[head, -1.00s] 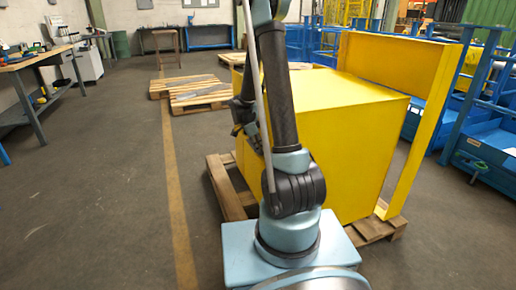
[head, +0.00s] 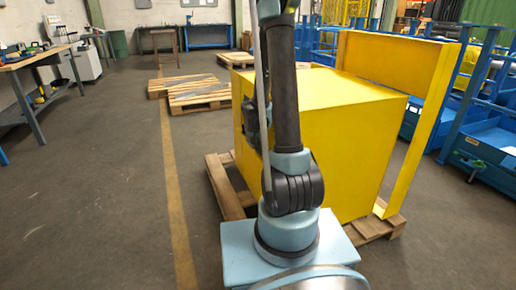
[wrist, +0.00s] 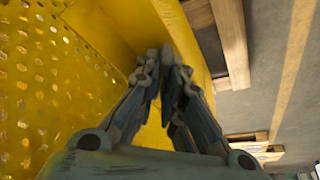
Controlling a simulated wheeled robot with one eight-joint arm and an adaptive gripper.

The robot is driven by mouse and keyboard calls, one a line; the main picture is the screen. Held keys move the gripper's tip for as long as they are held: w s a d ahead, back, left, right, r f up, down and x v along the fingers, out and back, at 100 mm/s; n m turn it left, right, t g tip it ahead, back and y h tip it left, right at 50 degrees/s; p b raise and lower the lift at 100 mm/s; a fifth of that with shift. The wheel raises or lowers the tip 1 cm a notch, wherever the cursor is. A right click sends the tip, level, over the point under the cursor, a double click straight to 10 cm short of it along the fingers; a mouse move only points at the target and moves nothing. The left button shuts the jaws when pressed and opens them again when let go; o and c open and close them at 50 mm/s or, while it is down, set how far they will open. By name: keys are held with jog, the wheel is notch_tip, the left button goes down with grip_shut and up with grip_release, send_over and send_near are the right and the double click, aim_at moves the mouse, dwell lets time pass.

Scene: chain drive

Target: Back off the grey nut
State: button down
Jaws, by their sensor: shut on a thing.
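My gripper (wrist: 168,62) shows in the wrist view with its fingers closed together at the middle, against the yellow machine (wrist: 110,30). The grey nut cannot be made out; the fingers cover the place between their tips. In the head view the yellow machine (head: 345,130) is a large box with an upright yellow frame on its right. My arm stands in front of the box's left side, and my gripper is hidden there.
A perforated yellow panel (wrist: 45,85) lies left of the fingers. The machine sits on a wooden pallet (head: 226,190). More pallets (head: 200,95) lie behind, blue racks (head: 485,150) stand right, and a workbench (head: 30,65) stands left. The floor at left is open.

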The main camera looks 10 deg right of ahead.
jog(key=shift+d+n+t+y, duration=0.1)
jog(key=shift+n+t+y, duration=0.2)
jog(key=shift+n, duration=0.7)
jog(key=c, duration=1.9)
grip_release()
jog(key=shift+v, duration=3.9)
jog(key=shift+o, duration=0.6)
